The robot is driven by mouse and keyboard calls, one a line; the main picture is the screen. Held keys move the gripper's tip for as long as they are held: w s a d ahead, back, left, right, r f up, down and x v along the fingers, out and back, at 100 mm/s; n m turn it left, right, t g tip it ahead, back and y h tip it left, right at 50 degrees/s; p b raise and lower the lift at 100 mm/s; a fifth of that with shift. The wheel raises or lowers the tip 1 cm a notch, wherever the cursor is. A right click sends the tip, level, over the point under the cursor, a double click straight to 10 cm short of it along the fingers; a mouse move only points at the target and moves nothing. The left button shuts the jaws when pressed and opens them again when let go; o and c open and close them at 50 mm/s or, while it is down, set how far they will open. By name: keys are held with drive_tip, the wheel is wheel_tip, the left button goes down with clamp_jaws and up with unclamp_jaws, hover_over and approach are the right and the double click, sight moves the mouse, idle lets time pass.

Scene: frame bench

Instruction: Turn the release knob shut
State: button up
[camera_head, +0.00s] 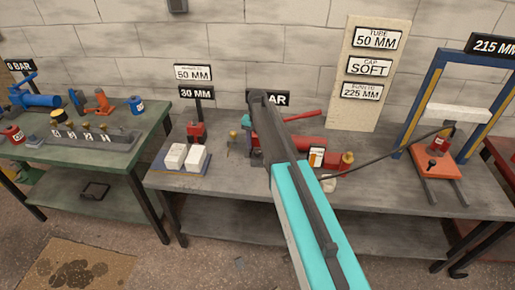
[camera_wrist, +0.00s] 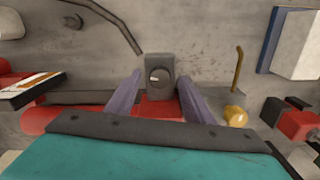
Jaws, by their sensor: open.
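A red hand pump (camera_head: 300,146) lies on the grey bench in the head view, partly hidden behind my teal arm. In the wrist view, a grey block (camera_wrist: 159,94) at the red body bears a small round knob (camera_wrist: 158,76) with a pale face, probably the release knob. My gripper (camera_wrist: 159,82) is open, with one finger on each side of the block. I cannot tell whether the fingers touch it. In the head view the fingers and this knob are hidden by my arm.
A brass piece (camera_wrist: 235,115) with an upright bent rod stands just right of the fingers. A tray of white blocks (camera_head: 185,158) and a red vise (camera_head: 196,132) stand to the left in the head view. An orange press plate (camera_head: 437,165) stands at right.

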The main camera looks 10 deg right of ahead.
drive_tip(key=shift+f, duration=1.1)
drive_tip(key=c, duration=0.9)
drive_tip(key=shift+d, duration=0.2)
drive_tip(key=shift+c, duration=0.7)
drive_tip(key=shift+a, duration=0.1)
